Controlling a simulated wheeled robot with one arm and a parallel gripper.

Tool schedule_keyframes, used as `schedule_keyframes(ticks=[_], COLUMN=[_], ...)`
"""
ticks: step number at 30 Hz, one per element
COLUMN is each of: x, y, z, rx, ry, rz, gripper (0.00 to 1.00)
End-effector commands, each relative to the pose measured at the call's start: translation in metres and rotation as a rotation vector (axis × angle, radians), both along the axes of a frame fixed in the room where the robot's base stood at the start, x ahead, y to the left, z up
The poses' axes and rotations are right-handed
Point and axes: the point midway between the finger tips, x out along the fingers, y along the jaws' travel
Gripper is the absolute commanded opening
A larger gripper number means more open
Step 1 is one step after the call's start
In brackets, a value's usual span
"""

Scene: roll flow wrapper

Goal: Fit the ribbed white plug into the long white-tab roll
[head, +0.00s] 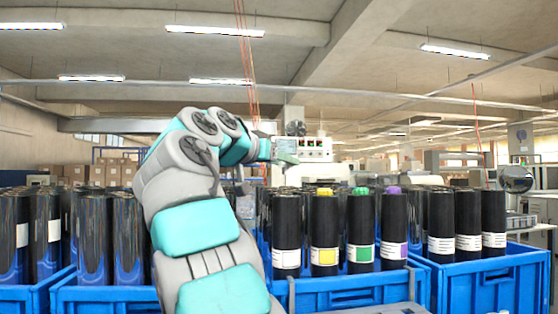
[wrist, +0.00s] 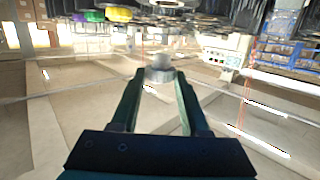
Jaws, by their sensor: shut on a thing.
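My gripper (wrist: 160,80) is shut on a small whitish-grey piece, the plug (wrist: 160,67), held between the fingertips; its ribs are too blurred to make out. A black roll with a white label (head: 286,235) and no coloured cap stands upright in the middle blue crate. Beside it stand rolls with a yellow cap (head: 324,230), a green cap (head: 361,230) and a purple cap (head: 394,228). Which roll is the long white-tab one is not certain.
The blue middle crate (head: 350,292) is flanked by a right crate (head: 490,280) with several white-labelled rolls (head: 468,225) and left crates (head: 105,298) of dark shiny rolls (head: 128,240). A machine with a panel (head: 313,149) stands behind. Space above the rolls looks open.

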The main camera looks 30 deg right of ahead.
Motion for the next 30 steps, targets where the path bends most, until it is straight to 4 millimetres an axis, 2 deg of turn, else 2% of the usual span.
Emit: schedule_keyframes(ticks=[18, 30], x=[0.0, 0.0], y=[0.0, 0.0], z=[-0.047, -0.053], rx=[0.001, 0.001], ry=[0.003, 0.002], rz=[0.003, 0.003], gripper=[0.0, 0.0])
